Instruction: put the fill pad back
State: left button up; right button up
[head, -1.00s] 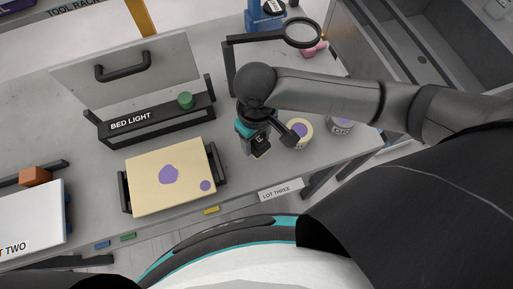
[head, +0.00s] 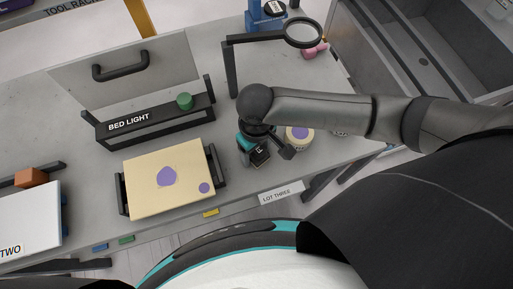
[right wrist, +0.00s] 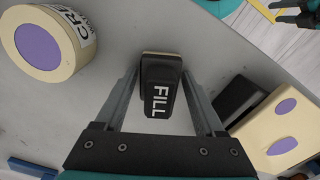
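The fill pad (right wrist: 160,90) is a small dark block with the white word FILL and a thin pale edge at its far end. It sits between the two fingers of my right gripper (right wrist: 160,72), which close against its sides. In the head view the pad (head: 261,157) shows just under my right gripper (head: 255,152), low over the grey slab in front of the round tin. Whether it touches the slab is hard to tell. My left gripper (right wrist: 292,12) shows only at the right wrist view's top right corner, empty, its fingers apart.
A round cream tin with a purple spot (head: 299,137) stands right of the gripper; another is mostly hidden by my arm. A cream board with purple spots (head: 150,190) lies left. Behind are the BED LIGHT box (head: 150,120), a green knob (head: 184,101) and a magnifier (head: 303,33).

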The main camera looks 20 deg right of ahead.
jog(key=shift+o, duration=1)
jog(key=shift+r, duration=0.1)
notch_tip(320, 180, up, 12)
jog(key=p, duration=0.3)
jog(key=shift+r, duration=0.1)
pick_arm(q)
notch_tip(320, 180, up, 3)
jog(key=shift+f, duration=0.1)
jog(key=shift+c, duration=0.2)
